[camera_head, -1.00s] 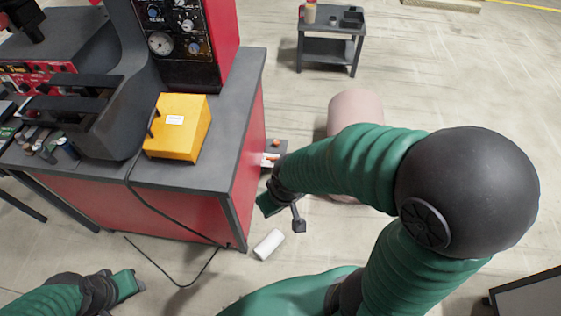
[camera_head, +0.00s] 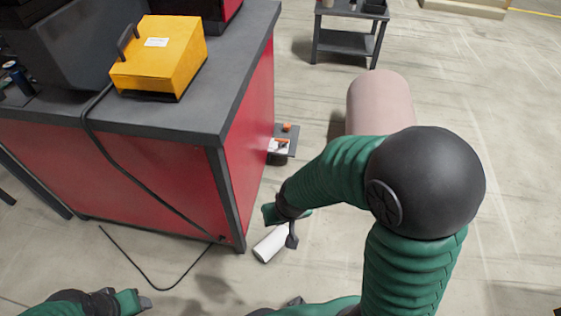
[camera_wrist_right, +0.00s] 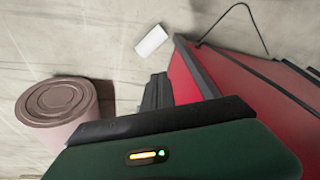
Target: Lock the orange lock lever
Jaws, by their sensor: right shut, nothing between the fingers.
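A small grey bracket (camera_head: 284,152) sticks out from the right side of the red cabinet in the head view. Small orange parts (camera_head: 282,141) show on it, with a white piece between them. I cannot tell which orange part is the lock lever. My right gripper (camera_head: 291,238) is shut and empty, lower in the picture than the bracket and apart from it. In the right wrist view, its dark fingers (camera_wrist_right: 157,92) show beside the red cabinet; no orange lever is visible there. My left gripper (camera_head: 138,301) is at the bottom left, too small to read.
The red cabinet (camera_head: 245,140) has a dark top carrying a yellow box (camera_head: 160,55). A white cylinder (camera_head: 270,245) lies on the floor near my right gripper. A pinkish drum (camera_head: 380,100) stands right of the bracket. A dark cart (camera_head: 345,42) stands behind. Floor at right is open.

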